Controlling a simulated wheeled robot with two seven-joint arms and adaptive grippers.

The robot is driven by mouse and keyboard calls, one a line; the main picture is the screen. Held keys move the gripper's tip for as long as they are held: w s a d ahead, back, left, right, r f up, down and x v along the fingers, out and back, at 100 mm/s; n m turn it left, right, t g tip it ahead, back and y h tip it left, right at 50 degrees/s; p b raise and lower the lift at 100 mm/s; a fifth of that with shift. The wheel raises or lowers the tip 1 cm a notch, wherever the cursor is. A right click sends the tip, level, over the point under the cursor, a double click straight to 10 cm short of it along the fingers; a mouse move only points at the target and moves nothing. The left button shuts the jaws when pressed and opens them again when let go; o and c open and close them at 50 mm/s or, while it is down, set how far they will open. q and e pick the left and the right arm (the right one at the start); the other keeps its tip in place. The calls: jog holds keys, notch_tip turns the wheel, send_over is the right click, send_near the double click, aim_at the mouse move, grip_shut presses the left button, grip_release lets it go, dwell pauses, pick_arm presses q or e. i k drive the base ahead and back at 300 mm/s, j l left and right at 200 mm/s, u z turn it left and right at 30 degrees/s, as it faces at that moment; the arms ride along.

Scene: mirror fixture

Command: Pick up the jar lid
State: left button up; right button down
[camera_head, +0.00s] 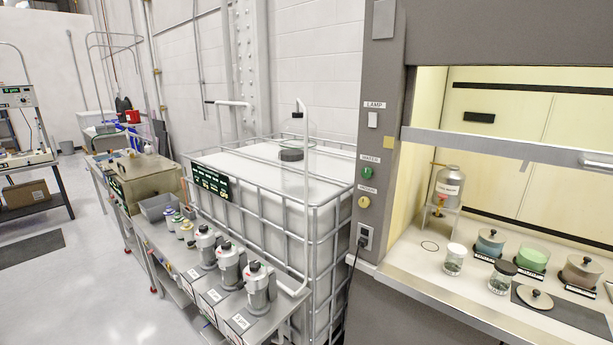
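A round beige lid (536,298) with a small knob lies flat and loose on a dark mat (570,318) inside the fume hood at the right. Near it stand a glass jar with a black lid (503,277) and a glass jar with a white top (455,259). Behind are a blue lidded pot (490,242), a green pot (532,258) and a brownish lidded pot (581,272), each on a dark labelled base. I cannot tell for sure which lid is the jar lid. Neither of my grippers shows in this view.
The hood's raised glass sash has a metal bottom rail (500,146) above the worktop. A metal bottle (449,185) stands on a stand at the hood's left. A caged white tank (270,175) and a bench with grey canisters (228,262) stand left. The floor (80,290) is mostly open.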

aim_at(535, 298)
jog(key=z, duration=1.6)
